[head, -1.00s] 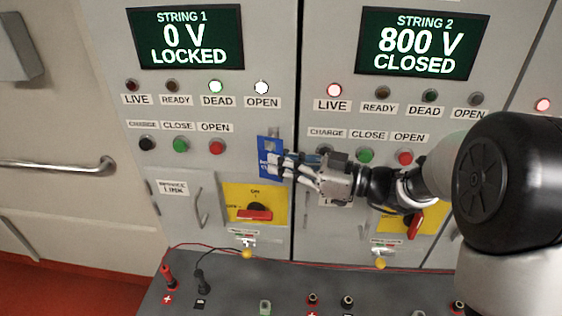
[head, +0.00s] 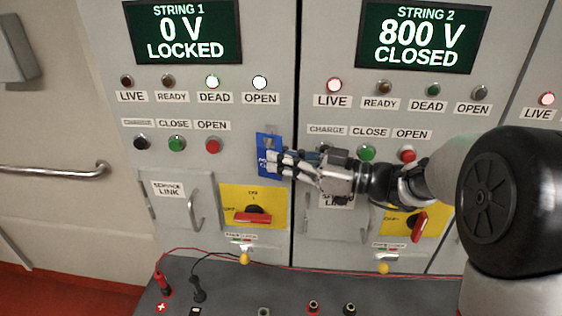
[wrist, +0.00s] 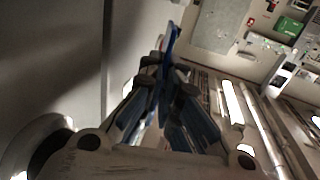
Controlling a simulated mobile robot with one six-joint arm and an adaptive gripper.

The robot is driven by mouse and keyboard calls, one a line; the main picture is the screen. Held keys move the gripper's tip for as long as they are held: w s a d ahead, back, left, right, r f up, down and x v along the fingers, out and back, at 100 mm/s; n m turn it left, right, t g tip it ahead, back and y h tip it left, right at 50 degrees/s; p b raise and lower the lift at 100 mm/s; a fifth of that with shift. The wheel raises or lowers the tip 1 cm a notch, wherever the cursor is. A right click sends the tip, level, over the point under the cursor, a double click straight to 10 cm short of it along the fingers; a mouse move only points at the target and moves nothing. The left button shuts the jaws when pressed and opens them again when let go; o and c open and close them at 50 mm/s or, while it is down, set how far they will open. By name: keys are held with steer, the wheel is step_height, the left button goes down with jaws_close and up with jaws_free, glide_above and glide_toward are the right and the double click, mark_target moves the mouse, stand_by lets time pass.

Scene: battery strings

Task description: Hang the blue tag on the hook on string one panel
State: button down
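The blue tag (head: 268,142) is in front of the right edge of the string one panel (head: 225,165), right of its OPEN button. It is nearly upright, with white print partly covered by the fingers. My gripper (head: 278,164) reaches in from the right and is closed on the tag. In the wrist view, the tag (wrist: 171,42) shows edge-on between the fingertips (wrist: 168,65). I cannot make out the hook; it may be hidden behind the tag or fingers. I cannot tell whether the tag touches the panel.
The string one display (head: 184,32) reads 0 V LOCKED. The string two display (head: 416,36) reads 800 V CLOSED. A red rotary handle (head: 253,217) on a yellow plate is below the tag. A grey bench (head: 235,290) with leads and sockets stands in front.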

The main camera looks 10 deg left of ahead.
steer(key=c, duration=2.3)
jaws_free()
steer(key=o, duration=0.6)
